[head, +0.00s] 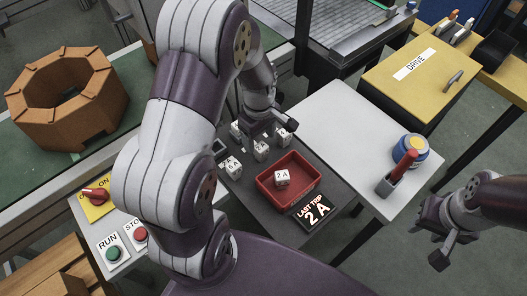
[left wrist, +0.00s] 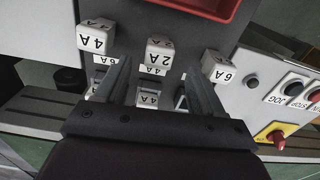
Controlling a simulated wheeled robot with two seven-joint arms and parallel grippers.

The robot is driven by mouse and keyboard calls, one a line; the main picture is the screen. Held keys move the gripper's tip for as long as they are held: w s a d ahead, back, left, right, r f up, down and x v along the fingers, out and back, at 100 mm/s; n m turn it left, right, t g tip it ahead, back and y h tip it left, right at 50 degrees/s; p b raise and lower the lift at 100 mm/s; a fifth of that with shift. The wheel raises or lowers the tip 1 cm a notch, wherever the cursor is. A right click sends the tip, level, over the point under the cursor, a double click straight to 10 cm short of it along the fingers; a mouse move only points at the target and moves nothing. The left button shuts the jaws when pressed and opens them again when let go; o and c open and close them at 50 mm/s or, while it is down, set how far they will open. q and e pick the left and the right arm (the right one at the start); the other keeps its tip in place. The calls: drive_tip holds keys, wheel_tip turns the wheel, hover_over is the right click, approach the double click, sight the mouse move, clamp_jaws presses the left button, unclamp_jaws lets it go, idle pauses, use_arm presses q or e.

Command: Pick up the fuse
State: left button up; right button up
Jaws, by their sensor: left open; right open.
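Several white fuses with amp labels stand in a cluster on the dark panel. In the left wrist view they include a 2 A fuse (left wrist: 160,55), a 4 A fuse (left wrist: 95,37) and a 6 A fuse (left wrist: 217,68). My left gripper (head: 268,130) is open above the cluster; in the left wrist view its fingers (left wrist: 157,78) point towards the 2 A fuse, with nothing clearly held. Another 2 A fuse (head: 282,177) lies in the red tray (head: 307,165). A display (head: 316,210) reads LAST TRIP 2 A. My right gripper (head: 444,252) is open and empty at the right.
A yellow DRIVE cabinet (head: 420,75) stands behind. A control panel with RUN button (head: 113,253) and red knob (head: 96,195) is at left.

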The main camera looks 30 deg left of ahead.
sight(260, 147)
use_arm(q)
drive_tip(key=f, duration=0.5)
drive_tip(key=shift+s+d+f, duration=0.1)
drive_tip(key=shift+d, duration=0.1)
drive_tip(key=shift+w+f, duration=0.2)
drive_tip(key=shift+f, duration=0.25)
drive_tip(key=shift+s+r, duration=0.1)
drive_tip(key=c, duration=1.1)
drive_tip(key=shift+o, duration=0.2)
